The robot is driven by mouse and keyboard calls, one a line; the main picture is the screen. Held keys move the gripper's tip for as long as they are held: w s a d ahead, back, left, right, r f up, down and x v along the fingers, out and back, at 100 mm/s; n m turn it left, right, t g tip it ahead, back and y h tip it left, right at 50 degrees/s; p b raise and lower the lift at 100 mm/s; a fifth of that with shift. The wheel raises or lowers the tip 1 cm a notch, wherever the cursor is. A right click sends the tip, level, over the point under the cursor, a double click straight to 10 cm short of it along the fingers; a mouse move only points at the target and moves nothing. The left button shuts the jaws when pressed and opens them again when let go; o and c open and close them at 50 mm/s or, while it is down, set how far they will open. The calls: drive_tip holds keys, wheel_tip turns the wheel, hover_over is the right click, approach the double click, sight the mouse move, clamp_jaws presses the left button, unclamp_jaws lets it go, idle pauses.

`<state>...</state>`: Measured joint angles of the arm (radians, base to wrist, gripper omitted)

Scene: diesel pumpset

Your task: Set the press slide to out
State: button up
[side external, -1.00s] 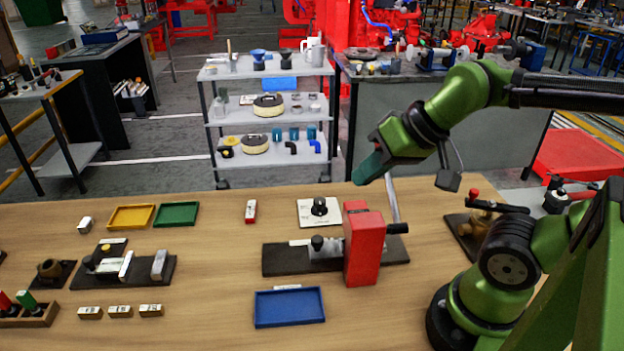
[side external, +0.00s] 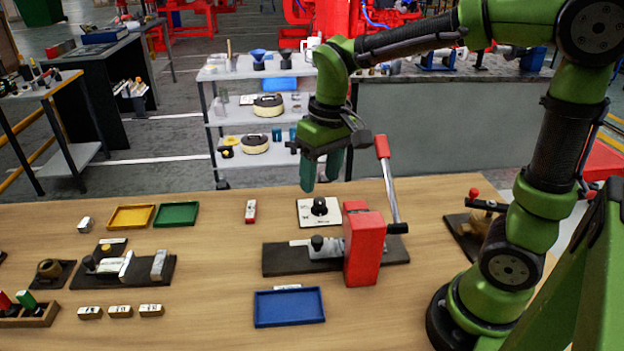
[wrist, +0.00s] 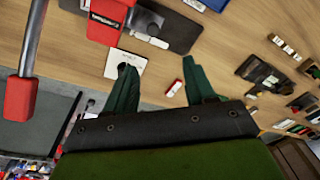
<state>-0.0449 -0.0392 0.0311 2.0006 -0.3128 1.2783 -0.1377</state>
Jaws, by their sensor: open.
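The press has a red upright body (side external: 362,245) on a dark base plate (side external: 275,260). Its metal slide (side external: 324,252), with a black knob (side external: 317,242), sits on the plate left of the body. A metal lever with a red handle (side external: 382,147) rises upright behind the body, leaning slightly left. The wrist view shows the red body (wrist: 108,20), slide (wrist: 150,39) and lever handle (wrist: 20,98). My gripper (side external: 322,182) is open and empty, its green fingers pointing down, above and behind the slide and left of the lever. It also shows in the wrist view (wrist: 160,82).
A white card with a black dial (side external: 319,209) lies behind the slide. A blue tray (side external: 290,307) is in front. A red-and-white block (side external: 251,210), yellow tray (side external: 131,217) and green tray (side external: 176,214) lie left. Bare tabletop lies between the press and the left-hand fixture (side external: 125,268).

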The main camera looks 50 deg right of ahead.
sight(317, 238)
drive_tip(key=shift+n+g+h, duration=0.3)
drive_tip(key=shift+g, duration=0.2)
drive_tip(key=f, duration=1)
drive_tip(key=w+f, duration=0.1)
drive_tip(key=f, duration=0.5)
drive_tip(key=shift+d, duration=0.25)
drive_tip(key=shift+c, duration=0.3)
clamp_jaws()
